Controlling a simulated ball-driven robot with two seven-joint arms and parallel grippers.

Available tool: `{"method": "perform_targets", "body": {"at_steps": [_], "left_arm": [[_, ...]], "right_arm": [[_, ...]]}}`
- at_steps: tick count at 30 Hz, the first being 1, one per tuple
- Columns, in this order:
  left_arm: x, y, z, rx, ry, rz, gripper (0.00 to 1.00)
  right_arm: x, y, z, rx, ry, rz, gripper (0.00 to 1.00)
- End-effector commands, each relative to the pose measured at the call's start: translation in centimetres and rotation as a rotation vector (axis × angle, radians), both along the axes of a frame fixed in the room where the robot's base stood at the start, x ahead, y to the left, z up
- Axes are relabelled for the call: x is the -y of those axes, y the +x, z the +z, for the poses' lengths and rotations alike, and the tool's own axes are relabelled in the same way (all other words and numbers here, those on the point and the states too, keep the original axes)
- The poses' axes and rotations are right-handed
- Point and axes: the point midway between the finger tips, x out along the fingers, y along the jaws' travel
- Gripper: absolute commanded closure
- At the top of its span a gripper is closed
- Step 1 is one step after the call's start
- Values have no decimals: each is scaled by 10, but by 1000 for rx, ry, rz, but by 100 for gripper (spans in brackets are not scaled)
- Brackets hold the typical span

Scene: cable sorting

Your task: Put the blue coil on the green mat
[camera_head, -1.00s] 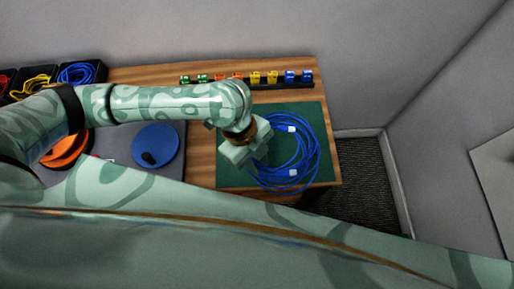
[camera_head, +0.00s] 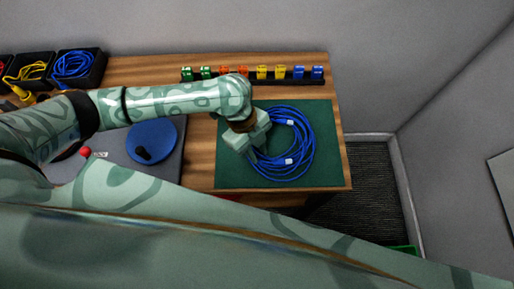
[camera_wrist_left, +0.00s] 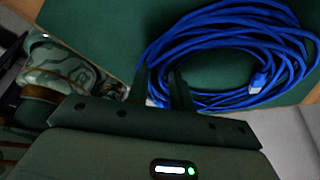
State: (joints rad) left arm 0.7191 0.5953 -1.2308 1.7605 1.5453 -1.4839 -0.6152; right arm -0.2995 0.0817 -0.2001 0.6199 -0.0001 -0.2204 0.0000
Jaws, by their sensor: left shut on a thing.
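The blue coil (camera_head: 308,149) is a loop of blue cable with white plugs, within the outline of the green mat (camera_head: 229,176) in the head view. It looks to be at or very near the mat surface; a small gap cannot be ruled out. My left gripper (camera_head: 258,153) is at the coil's left side, shut on its cable. In the left wrist view, the fingers (camera_wrist_left: 160,88) are at the near left part of the coil (camera_wrist_left: 225,22), with the mat (camera_wrist_left: 100,25) behind. My right gripper is not in view.
A rack (camera_head: 250,82) of small coloured blocks stands along the back of the wooden table (camera_head: 200,160). A blue disc (camera_head: 152,140) lies on a grey mat at left. Black bins (camera_head: 98,62) with cables stand back left. The table's right edge is close to the green mat.

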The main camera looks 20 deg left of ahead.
Motion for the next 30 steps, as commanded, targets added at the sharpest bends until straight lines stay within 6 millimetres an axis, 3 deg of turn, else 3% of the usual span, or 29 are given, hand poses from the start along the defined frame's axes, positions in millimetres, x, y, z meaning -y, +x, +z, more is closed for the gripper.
{"method": "perform_targets", "body": {"at_steps": [1,2,4,14,30], "left_arm": [[0,0,-1,0,0,0,100],[0,0,-2,-1,0,0,72],[0,0,-1,-1,0,0,55],[0,0,3,1,0,0,55],[-36,18,103,1,0,0,55]], "right_arm": [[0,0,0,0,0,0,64],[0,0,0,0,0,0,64],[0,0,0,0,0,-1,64],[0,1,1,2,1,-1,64],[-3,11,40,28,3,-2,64]]}}
